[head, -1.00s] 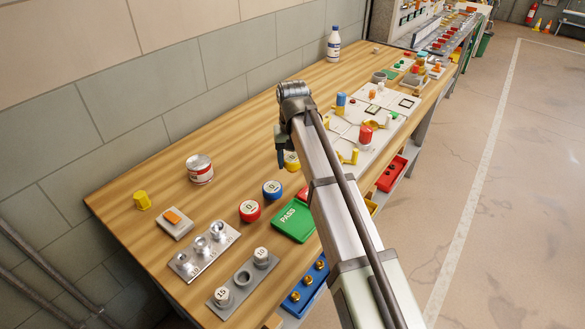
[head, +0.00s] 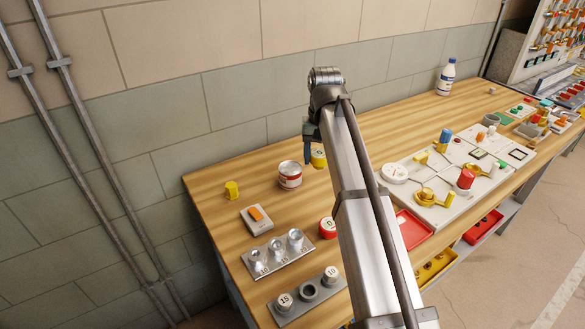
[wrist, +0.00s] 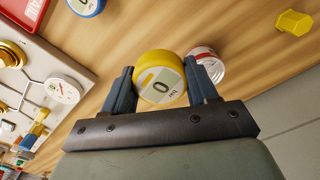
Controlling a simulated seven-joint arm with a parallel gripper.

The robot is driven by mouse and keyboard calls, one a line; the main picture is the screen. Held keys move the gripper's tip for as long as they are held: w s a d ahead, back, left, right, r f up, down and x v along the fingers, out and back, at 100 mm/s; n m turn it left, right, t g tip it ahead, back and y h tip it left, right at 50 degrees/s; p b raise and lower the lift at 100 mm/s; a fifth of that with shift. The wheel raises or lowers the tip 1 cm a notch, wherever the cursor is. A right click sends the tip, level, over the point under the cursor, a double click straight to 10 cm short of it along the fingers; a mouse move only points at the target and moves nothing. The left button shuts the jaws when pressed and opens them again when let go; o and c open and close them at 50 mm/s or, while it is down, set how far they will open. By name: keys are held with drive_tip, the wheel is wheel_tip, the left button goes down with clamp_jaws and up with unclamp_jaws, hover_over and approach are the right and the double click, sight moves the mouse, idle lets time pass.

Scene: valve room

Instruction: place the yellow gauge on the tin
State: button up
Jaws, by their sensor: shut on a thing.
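The yellow gauge (wrist: 159,78) is between the two fingers of my gripper (wrist: 160,86) in the wrist view, its pale face with a "0" toward the camera. My gripper is shut on it. In the head view the gauge (head: 319,158) shows partly behind my arm, next to my gripper (head: 311,152). The tin (head: 290,175), a red and white can with a metal lid, stands upright on the bench just left of the gauge. In the wrist view the tin (wrist: 206,64) shows right of the gauge, partly hidden by a finger. Nothing is visible on its lid in the head view.
A yellow hex piece (head: 232,190) and a block with an orange switch (head: 257,218) lie left of the tin. A metal weight holder (head: 278,252) and red gauge (head: 327,227) are nearer. A white panel (head: 470,170) lies right. Bench behind the tin is clear.

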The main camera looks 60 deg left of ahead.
wheel_tip(320, 180, up, 3)
hover_over(290, 168)
drive_tip(key=d, duration=0.2)
drive_tip(key=shift+a+m, duration=1.05)
drive_tip(key=shift+m, duration=0.25)
drive_tip(key=shift+w+f, duration=0.1)
drive_tip(key=shift+f, duration=4.45)
drive_tip(key=shift+f, duration=0.15)
drive_tip(key=o, duration=1.2)
wheel_tip(290, 168, up, 12)
